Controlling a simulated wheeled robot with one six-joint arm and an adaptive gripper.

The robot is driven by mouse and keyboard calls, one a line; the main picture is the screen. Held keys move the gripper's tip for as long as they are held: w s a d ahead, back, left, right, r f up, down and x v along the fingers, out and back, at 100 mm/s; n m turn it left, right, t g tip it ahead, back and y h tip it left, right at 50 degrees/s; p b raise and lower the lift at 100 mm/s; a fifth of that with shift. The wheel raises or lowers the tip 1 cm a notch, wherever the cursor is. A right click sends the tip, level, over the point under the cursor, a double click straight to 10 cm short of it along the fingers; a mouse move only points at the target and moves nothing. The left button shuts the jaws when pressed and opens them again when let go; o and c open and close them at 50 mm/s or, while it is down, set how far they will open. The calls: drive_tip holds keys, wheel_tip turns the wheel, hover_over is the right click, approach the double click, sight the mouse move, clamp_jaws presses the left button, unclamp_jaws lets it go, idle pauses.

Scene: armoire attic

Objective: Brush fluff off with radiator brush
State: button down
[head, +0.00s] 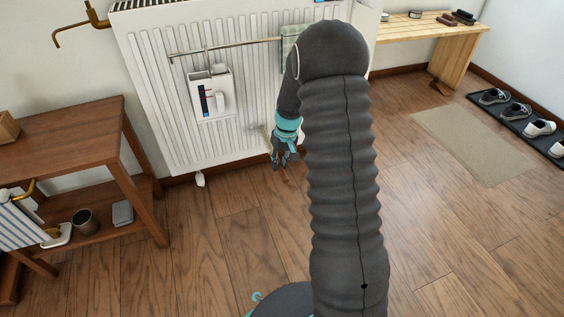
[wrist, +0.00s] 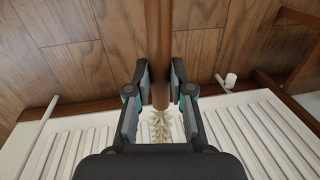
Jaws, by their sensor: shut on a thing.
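My gripper (head: 285,158) hangs low in front of the right part of the white radiator (head: 160,90) in the head view. In the wrist view my gripper (wrist: 160,75) is shut on the brown wooden handle of the radiator brush (wrist: 159,35). The handle runs up out of the picture. Its pale bristly head (wrist: 160,128) lies between the finger bases, in front of the white ribbed radiator (wrist: 90,145). In the head view the arm and gripper hide most of the brush. I cannot make out fluff for certain in either view.
A rail (head: 235,44) crosses the radiator, with a white caddy (head: 211,95) and a checked cloth (head: 290,42) on it. A wooden shelf table (head: 70,145) stands left. A bench (head: 430,32), mat (head: 475,145) and shoe tray (head: 515,118) are right. The middle floor is clear.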

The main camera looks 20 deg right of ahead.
drive_tip(key=shift+a+r+p, duration=0.6)
drive_tip(key=shift+a+r, duration=0.3)
drive_tip(key=shift+a, duration=2.65)
drive_tip(key=d, duration=0.8)
drive_tip(key=shift+d, duration=0.15)
drive_tip(key=shift+w+a, duration=0.15)
drive_tip(key=shift+a, duration=0.4)
drive_tip(key=a, duration=0.7)
